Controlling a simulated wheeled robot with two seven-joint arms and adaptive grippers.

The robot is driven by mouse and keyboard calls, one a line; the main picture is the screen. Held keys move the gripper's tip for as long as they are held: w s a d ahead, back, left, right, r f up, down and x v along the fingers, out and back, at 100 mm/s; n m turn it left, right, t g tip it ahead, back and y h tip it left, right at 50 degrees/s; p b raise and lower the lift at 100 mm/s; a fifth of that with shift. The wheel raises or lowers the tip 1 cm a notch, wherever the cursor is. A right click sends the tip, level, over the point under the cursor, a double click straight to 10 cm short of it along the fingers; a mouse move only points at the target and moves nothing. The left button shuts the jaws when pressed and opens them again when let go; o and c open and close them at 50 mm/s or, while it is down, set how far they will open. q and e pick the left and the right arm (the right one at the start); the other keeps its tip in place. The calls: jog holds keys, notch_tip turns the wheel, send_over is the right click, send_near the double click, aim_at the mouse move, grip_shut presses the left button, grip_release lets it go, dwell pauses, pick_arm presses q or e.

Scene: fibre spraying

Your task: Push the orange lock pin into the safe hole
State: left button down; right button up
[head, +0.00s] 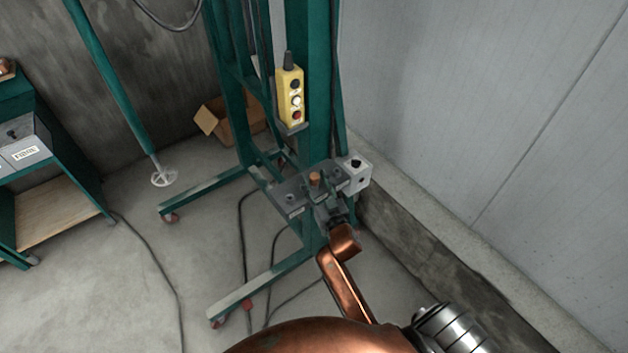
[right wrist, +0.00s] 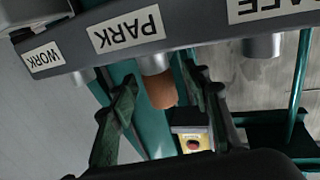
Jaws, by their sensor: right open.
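The orange lock pin (head: 315,179) stands at the middle of a grey metal bracket (head: 291,201) on the green stand. In the right wrist view the lock pin (right wrist: 160,91) sits in the sleeve below the upside-down PARK label (right wrist: 128,30). The SAFE label (right wrist: 268,8) is partly cut off at the upper right, with a grey sleeve (right wrist: 262,46) under it. My right gripper (head: 331,208) is at the bracket. In the wrist view its open fingers show on either side of the pin; contact cannot be told. My left gripper is out of view.
A WORK label (right wrist: 43,60) marks the bracket's other end. A yellow button pendant (head: 291,97) hangs on the green stand (head: 311,60) above the bracket. A grey wall (head: 480,90) is close on the right. A cardboard box (head: 232,125) and cables lie on the floor.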

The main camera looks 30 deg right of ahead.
jog(key=shift+c, duration=0.7)
grip_shut()
jog(key=shift+r, duration=0.1)
